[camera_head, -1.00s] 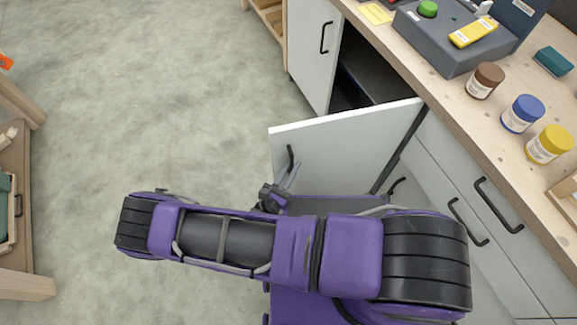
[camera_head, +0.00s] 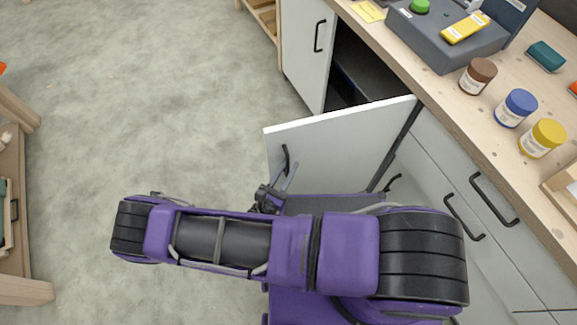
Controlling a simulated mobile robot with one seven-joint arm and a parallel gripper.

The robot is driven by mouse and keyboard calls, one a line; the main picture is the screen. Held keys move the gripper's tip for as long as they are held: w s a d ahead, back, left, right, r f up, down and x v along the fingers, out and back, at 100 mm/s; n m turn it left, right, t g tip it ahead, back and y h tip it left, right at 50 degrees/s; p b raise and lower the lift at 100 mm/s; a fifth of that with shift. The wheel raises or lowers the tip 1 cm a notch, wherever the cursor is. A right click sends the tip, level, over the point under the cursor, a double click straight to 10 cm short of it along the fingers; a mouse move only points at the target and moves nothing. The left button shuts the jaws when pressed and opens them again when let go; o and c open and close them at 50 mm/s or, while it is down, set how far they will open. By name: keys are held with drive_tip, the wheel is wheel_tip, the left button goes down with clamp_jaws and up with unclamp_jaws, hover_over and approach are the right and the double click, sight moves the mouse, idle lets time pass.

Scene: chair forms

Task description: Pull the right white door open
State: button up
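The right white door (camera_head: 335,150) stands swung well out from the counter, with a dark opening (camera_head: 355,75) behind it. Its black handle (camera_head: 286,158) is near the door's free edge. My gripper (camera_head: 288,172) is at the lower end of this handle. Its two thin grey fingers show a gap between them, so it looks open. The handle's lower end appears close to or between the fingertips; contact cannot be made out. My purple arm covers the floor below the door.
The left white door (camera_head: 308,50) with its black handle appears closed. Drawers with black handles (camera_head: 464,217) lie right of the opening. Jars and a grey device (camera_head: 450,42) stand on the wooden counter (camera_head: 440,105). Floor (camera_head: 150,90) at left is clear; wooden shelving (camera_head: 12,200) stands at far left.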

drive_tip(key=v, duration=1.7)
drive_tip(key=shift+b, duration=0.45)
